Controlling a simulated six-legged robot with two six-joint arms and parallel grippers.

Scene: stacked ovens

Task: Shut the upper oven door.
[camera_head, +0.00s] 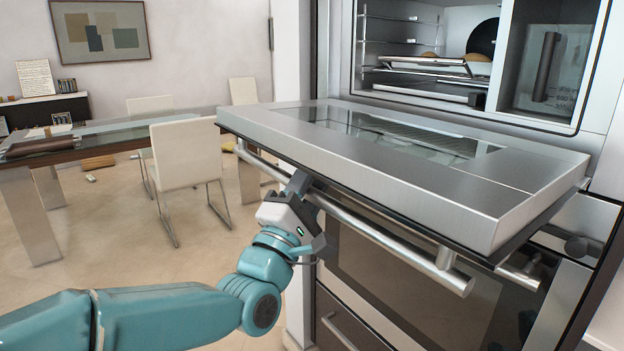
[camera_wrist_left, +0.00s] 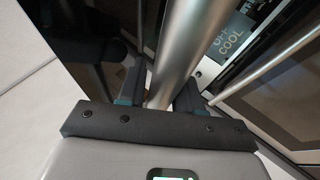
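The upper oven door (camera_head: 400,165) is hinged down and stands open, its inner side with the glass pane facing up. Its long round handle (camera_head: 385,235) runs along the front edge, below the panel. My left gripper (camera_head: 299,186) is at the left part of this handle. In the left wrist view the handle (camera_wrist_left: 182,50) passes between the two fingers of my left gripper (camera_wrist_left: 160,90), which lie close on both sides of it. The upper oven cavity (camera_head: 425,50) is exposed behind the door. My right gripper is not in view.
Racks and a tray (camera_head: 425,66) sit inside the upper oven. A lower oven (camera_head: 410,270) with a dark glass front is below the open door. White chairs (camera_head: 188,155) and a table (camera_head: 100,145) stand to the left, with free floor between.

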